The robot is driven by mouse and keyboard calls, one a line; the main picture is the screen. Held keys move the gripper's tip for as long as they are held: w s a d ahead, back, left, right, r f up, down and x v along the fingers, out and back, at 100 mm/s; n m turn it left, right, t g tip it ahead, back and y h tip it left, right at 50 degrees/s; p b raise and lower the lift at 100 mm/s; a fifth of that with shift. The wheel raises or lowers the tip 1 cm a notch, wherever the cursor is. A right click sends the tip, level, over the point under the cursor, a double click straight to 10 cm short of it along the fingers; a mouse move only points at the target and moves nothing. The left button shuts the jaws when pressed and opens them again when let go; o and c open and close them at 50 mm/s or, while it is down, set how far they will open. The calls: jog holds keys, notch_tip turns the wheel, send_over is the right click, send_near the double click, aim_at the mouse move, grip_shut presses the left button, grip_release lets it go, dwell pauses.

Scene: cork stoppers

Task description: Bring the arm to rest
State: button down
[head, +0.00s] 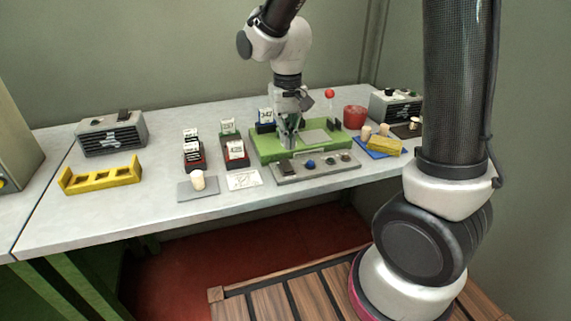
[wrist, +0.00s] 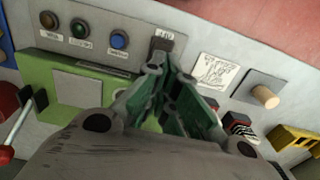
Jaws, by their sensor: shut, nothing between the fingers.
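My gripper (head: 289,141) is over the left part of the green tray (head: 261,155) on the table, fingers pointing down. In the wrist view my gripper (wrist: 176,75) is shut and empty, with its fingers together. A grey strip with buttons (head: 291,174) lies along the tray's front edge; its blue button (wrist: 119,39) shows in the wrist view. Cork stoppers stand apart from the gripper: one cork (head: 198,180) on a grey pad at the left, and others (head: 366,132) near a blue mat at the right. Whether the fingertips touch anything below is hidden.
Card holders (head: 193,155) stand left of the tray. A yellow rack (head: 101,177) and a grey box (head: 111,136) are further left. A red pot (head: 355,117), a red ball on a stick (head: 329,94) and a control box (head: 394,107) are at the right. The front-left tabletop is clear.

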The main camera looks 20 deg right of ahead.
dwell(0.4)
jog(key=s+d+r+t, duration=0.2)
jog(key=s+d+r, duration=0.4)
jog(key=s, duration=0.3)
jog(key=s+d+r+t, duration=0.2)
jog(key=s+d+r, duration=0.5)
jog(key=s, duration=0.3)
jog(key=shift+d+r, duration=0.15)
jog(key=shift+d, duration=0.75)
